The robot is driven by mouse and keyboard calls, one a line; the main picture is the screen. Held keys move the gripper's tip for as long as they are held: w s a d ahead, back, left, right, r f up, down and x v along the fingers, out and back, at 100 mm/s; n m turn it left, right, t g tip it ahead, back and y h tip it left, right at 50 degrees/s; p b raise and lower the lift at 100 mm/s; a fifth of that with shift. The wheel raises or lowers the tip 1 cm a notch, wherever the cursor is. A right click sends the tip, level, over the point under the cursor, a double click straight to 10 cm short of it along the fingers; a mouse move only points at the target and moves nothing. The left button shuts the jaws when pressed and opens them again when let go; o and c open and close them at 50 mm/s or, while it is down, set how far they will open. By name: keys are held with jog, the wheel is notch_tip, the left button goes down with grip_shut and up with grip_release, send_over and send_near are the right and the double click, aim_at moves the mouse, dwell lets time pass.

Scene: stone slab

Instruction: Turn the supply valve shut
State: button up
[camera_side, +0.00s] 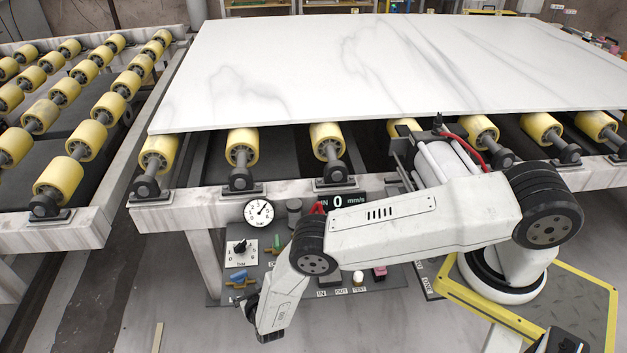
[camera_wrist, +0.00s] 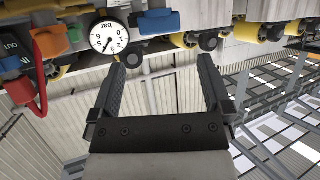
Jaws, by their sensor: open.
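A control panel hangs under the slab table's front edge, and I cannot read which handle on it is the supply valve. In the side view a blue lever (camera_side: 237,276) sits at the panel's lower left, below a black knob (camera_side: 240,247). My gripper (camera_side: 251,304) is just below and right of that lever, partly hidden by my wrist. In the wrist view my gripper (camera_wrist: 162,66) is open, with nothing between its fingers. Beyond the fingertips are a blue handle (camera_wrist: 157,22) and a round white gauge (camera_wrist: 109,37). An orange handle (camera_wrist: 50,42) is farther left.
The white stone slab (camera_side: 330,65) lies on yellow rollers above the panel. My forearm hides part of the panel. A red hose-like part (camera_wrist: 38,90) shows at the wrist view's left.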

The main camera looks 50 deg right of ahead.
aim_at(240, 274)
jog(key=shift+w+f, duration=0.1)
jog(key=shift+x, duration=3.65)
jog(key=shift+d, duration=0.1)
jog(key=c, duration=1.1)
jog(key=shift+w+d+n+t+y, duration=0.15)
jog(key=shift+n+t+y, duration=0.1)
jog(key=shift+n+y, duration=0.95)
jog(key=shift+d+n+t+y, duration=0.15)
jog(key=shift+n+t+y, duration=0.1)
jog(key=shift+n+y, duration=0.9)
